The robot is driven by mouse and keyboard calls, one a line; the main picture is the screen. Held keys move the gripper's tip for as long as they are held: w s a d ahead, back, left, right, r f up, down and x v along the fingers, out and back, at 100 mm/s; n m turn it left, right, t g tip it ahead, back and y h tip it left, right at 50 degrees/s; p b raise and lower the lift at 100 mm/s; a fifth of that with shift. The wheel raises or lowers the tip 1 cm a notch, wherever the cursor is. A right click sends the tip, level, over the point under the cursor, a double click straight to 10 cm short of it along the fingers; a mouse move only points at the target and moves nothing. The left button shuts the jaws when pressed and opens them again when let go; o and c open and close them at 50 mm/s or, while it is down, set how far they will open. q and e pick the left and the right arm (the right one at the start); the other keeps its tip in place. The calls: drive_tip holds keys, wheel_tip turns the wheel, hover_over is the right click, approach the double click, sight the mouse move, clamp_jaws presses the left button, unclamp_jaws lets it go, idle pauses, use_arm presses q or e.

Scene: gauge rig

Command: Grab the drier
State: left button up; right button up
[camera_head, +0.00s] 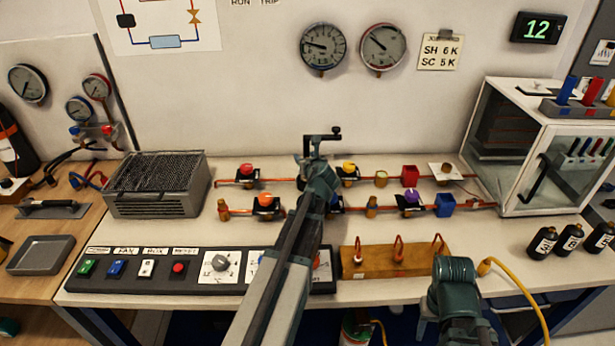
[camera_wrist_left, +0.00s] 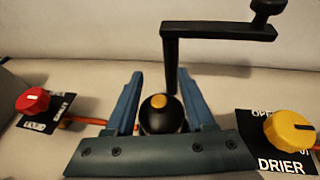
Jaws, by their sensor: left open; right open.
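My left gripper (camera_wrist_left: 161,88) is open, with its two blue fingers on either side of a dark rounded object with an orange top (camera_wrist_left: 159,114). I cannot tell whether they touch it. In the head view my left gripper (camera_head: 318,165) hides most of that object. A yellow knob (camera_wrist_left: 292,131) stands to the right, on a black plate (camera_wrist_left: 272,160) lettered DRIER; the knob also shows in the head view (camera_head: 348,168). I cannot tell which part is the drier itself. My right gripper (camera_head: 455,268) is low at the front right; its fingers are hardly visible.
A black crank (camera_wrist_left: 215,30) stands just behind the left gripper. A red knob (camera_wrist_left: 33,101) is to its left. Copper pipes with several valves, a red block (camera_head: 410,175) and a blue block (camera_head: 445,205) cross the bench. A wooden block (camera_head: 395,262) with hooks stands in front.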

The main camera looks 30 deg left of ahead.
use_arm(q)
drive_tip(key=shift+s, duration=0.1)
drive_tip(key=c, duration=0.8)
clamp_jaws()
drive_tip(key=shift+s+d, duration=0.15)
idle(0.3)
